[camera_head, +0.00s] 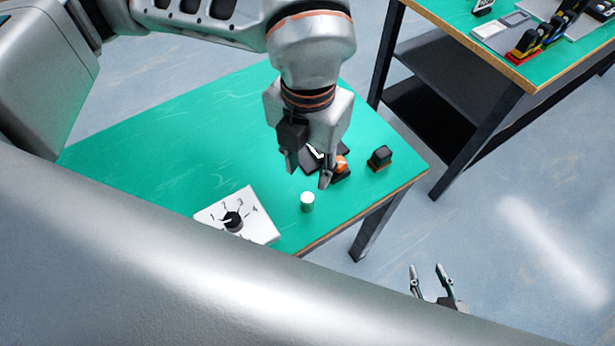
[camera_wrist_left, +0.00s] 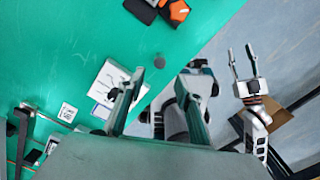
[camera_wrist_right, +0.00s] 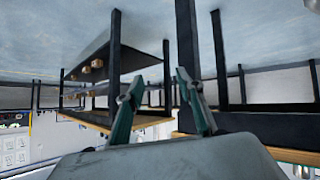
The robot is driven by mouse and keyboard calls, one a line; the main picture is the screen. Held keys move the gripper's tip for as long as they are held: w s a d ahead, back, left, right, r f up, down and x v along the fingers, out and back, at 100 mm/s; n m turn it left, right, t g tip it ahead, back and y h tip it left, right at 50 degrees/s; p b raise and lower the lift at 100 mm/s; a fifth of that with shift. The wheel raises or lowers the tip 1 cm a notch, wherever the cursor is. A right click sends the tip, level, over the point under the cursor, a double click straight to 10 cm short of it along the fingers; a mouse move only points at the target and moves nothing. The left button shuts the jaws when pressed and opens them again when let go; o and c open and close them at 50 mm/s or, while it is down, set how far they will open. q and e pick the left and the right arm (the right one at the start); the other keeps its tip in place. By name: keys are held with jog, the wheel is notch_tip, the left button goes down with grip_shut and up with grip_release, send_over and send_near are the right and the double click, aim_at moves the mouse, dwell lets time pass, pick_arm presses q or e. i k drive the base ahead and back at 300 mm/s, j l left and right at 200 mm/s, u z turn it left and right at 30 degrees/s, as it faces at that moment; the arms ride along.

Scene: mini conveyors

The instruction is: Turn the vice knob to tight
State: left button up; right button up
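My left gripper (camera_head: 308,174) is open above the green table, with nothing seen between its fingers; they also show in the left wrist view (camera_wrist_left: 152,98). Below it is a black and orange device (camera_head: 341,165), partly hidden by the gripper; it also shows at the top of the left wrist view (camera_wrist_left: 176,12). I cannot tell whether it is the vice, and no tight marking is readable. A white panel (camera_head: 258,228) with numbers has a black dial knob (camera_head: 233,220), its white pointer toward the left. My right gripper (camera_head: 427,270) is open and empty, off the table.
A small white-topped cylinder (camera_head: 307,202) stands between the panel and the device. A second table (camera_head: 526,80) with colourful items stands at the upper right. The green table's left part (camera_head: 150,150) is clear.

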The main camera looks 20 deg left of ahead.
aim_at(343, 164)
jog(key=k+l, duration=0.2)
jog(key=k, duration=0.3)
jog(key=k+l, duration=0.2)
jog(key=k, duration=0.25)
